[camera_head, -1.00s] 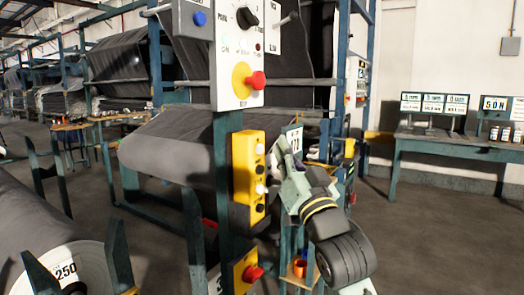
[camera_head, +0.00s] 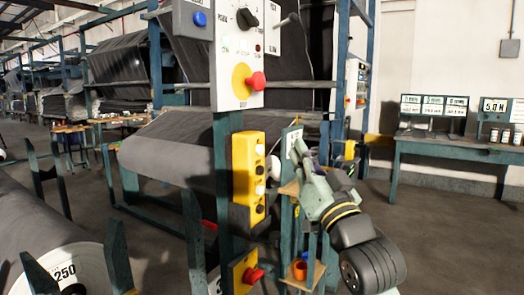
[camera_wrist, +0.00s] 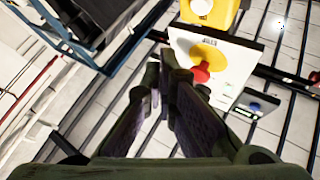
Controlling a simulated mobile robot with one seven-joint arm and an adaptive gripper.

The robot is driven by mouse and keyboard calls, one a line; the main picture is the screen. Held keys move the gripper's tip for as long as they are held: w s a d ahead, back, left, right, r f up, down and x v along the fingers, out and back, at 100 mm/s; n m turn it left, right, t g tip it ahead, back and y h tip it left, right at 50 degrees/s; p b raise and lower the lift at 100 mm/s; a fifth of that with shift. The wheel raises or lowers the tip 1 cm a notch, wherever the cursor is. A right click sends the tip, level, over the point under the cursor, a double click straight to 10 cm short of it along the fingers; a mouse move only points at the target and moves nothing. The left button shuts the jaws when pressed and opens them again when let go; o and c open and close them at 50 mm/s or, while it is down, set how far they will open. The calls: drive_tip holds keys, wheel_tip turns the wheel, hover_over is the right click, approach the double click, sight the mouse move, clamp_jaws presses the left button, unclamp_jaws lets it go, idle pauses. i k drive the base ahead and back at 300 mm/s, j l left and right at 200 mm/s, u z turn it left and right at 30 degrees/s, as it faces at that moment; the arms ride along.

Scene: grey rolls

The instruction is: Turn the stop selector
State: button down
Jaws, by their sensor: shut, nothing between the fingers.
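The white control panel (camera_head: 228,85) hangs on a blue-green post and carries a black rotary knob (camera_head: 247,18) near its top. Below the knob, a red button (camera_head: 256,81) sits on a yellow disc. I cannot read the small labels well enough to tell which control is the stop selector. My gripper (camera_head: 296,147) is right of the post, below the panel and apart from it. In the wrist view my gripper's fingers (camera_wrist: 161,72) are shut and empty, with the red button (camera_wrist: 201,72) just right of the tips. The black knob does not show there.
A yellow push-button box (camera_head: 247,180) and a lower yellow box with a red button (camera_head: 253,274) are on the same post. A small stand with an orange cup (camera_head: 300,269) is below my gripper. Grey rolls (camera_head: 170,145) lie left. Open floor lies right.

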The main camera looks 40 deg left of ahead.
sight(247, 19)
drive_tip(key=u, duration=1.35)
